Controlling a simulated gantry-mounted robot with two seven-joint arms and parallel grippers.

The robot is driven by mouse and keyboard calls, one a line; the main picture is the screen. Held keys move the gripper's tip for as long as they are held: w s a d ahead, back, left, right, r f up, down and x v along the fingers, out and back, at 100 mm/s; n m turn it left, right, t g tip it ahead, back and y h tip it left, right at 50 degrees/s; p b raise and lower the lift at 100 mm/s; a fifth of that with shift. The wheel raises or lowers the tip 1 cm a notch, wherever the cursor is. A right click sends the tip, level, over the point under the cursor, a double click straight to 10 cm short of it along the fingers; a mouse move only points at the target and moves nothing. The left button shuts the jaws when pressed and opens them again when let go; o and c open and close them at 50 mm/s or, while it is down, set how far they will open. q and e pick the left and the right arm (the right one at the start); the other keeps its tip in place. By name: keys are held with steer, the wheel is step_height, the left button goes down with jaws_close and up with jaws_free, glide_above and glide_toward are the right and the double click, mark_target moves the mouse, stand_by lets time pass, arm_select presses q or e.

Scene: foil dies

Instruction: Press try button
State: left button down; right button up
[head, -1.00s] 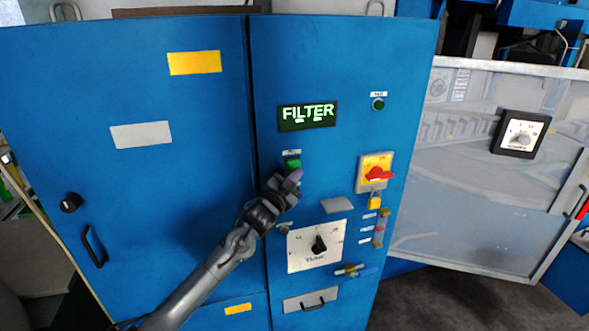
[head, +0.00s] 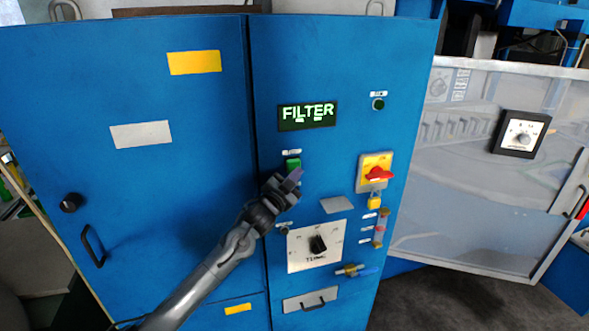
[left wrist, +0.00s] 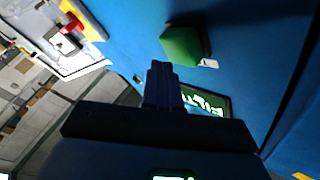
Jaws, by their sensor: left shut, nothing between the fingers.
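A green push button (head: 292,164) sits on the blue cabinet door below the display, under a small white label too blurred to read. It also shows large in the left wrist view (left wrist: 183,46). My left gripper (head: 296,176) is shut and empty, its fingertips just below the button in the head view. In the left wrist view the closed fingers (left wrist: 162,80) point toward the button; I cannot tell whether they touch it. Another small dark green button (head: 378,104) with a label sits at the upper right of the door. My right gripper is not in view.
The display (head: 307,115) reads FILTER. A red rotary switch on a yellow plate (head: 375,172), with a padlock (head: 374,202) below, is to the right. A grey panel (head: 480,180) stands at the right.

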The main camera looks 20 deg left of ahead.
arm_select(q)
steer(key=shift+w+a+b, duration=0.55)
steer(key=shift+w, duration=0.15)
stand_by(0.9)
steer(key=shift+s, duration=0.1)
steer(key=shift+s+d+p, duration=0.55)
steer(key=shift+s+p, duration=0.1)
stand_by(0.4)
steer(key=s+d+p, duration=0.1)
steer(key=s, duration=0.1)
steer(key=s+d+p, duration=0.1)
steer(key=s+d, duration=0.1)
steer(key=shift+p, duration=0.35)
